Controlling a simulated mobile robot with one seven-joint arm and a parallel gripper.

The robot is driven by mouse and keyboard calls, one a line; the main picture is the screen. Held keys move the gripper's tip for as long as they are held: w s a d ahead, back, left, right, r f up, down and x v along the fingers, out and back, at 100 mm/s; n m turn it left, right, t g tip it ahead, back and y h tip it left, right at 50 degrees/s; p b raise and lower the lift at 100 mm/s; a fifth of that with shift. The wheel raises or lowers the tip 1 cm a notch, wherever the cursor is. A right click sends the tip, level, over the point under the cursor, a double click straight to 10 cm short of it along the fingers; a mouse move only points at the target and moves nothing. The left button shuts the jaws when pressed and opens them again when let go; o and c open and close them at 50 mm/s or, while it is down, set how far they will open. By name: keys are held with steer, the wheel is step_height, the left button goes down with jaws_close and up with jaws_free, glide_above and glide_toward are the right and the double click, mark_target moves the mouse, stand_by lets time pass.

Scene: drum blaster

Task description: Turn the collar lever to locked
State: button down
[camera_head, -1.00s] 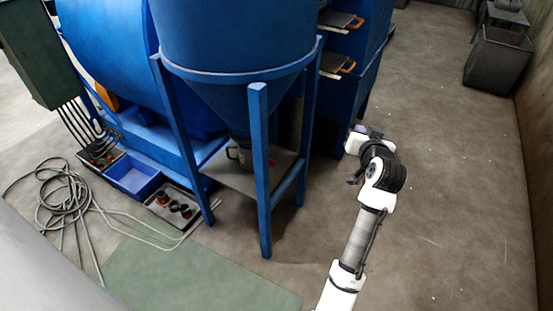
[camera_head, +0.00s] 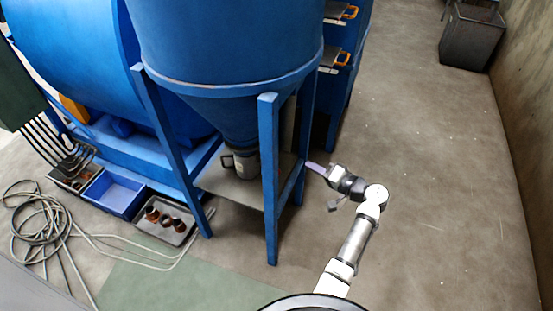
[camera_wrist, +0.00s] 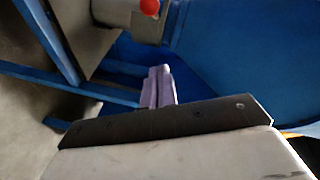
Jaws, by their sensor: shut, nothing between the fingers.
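The grey collar (camera_head: 245,166) sits at the bottom outlet of the blue hopper cone (camera_head: 225,115), above the stand's shelf. A small dark handle (camera_head: 227,160) shows on its left side in the head view. In the wrist view, a red ball knob (camera_wrist: 150,6) shows at the top edge, in front of a pale cylindrical part (camera_wrist: 128,14). Whether it is the lever's end I cannot tell. My gripper (camera_head: 311,166) is just right of the stand, apart from the collar. Its pale purple fingers (camera_wrist: 158,86) are shut and empty, pointing toward the stand.
A blue front leg (camera_head: 268,180) of the stand rises between my gripper and the collar in the head view. Blue bin (camera_head: 118,192), a tray of brown parts (camera_head: 165,220) and coiled hose (camera_head: 40,225) lie at left.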

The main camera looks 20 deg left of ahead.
steer(key=a+f+p, duration=0.2)
steer(key=a, duration=0.9)
steer(key=shift+f+p, duration=0.3)
steer(key=shift+f, duration=0.1)
steer(key=shift+a, duration=0.15)
steer(key=shift+s+a, duration=0.25)
steer(key=shift+s, duration=0.25)
steer(key=shift+s+a, duration=0.25)
steer(key=shift+s, duration=0.2)
steer(key=shift+w+r, duration=0.1)
steer(key=shift+w, duration=0.05)
